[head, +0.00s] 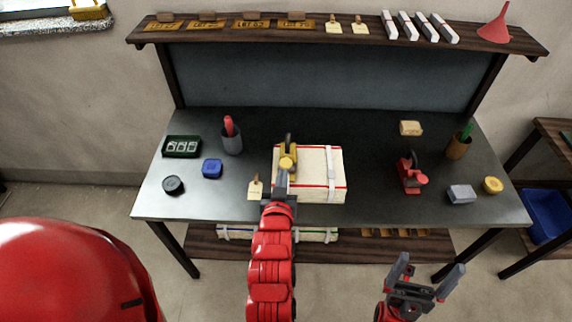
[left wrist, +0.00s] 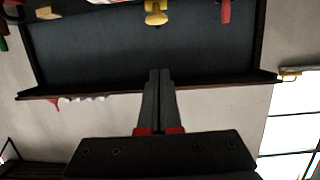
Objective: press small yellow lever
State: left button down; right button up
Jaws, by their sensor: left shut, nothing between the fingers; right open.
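A small yellow lever piece (head: 287,161) with a dark upright part stands at the left side of a white box with red edging (head: 312,188). It also shows at the top edge of the left wrist view (left wrist: 155,13). My left gripper (head: 281,174) is shut and empty, its tips just in front of and below the yellow piece in the head view; I cannot tell whether they touch it. In the left wrist view the shut fingers (left wrist: 160,72) point toward the yellow piece. My right gripper (head: 428,272) is open and empty, in front of the table's edge.
The dark table (head: 375,190) also holds a red device (head: 411,175), a blue block (head: 212,168), a dark green tray (head: 182,146), a pen cup (head: 232,140) and a tag (head: 255,188). A shelf (head: 385,37) runs above. The table between the box and red device is clear.

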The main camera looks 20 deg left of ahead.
pick_arm(q)
jog(key=b, duration=0.6)
send_over(285, 164)
jog(key=s, duration=0.2)
jog(key=f, duration=0.4)
jog(key=shift+w+d+f+p, duration=0.2)
jog(key=shift+f+p, duration=0.1)
jog(key=shift+p, duration=0.05)
jog(key=shift+f, duration=0.9)
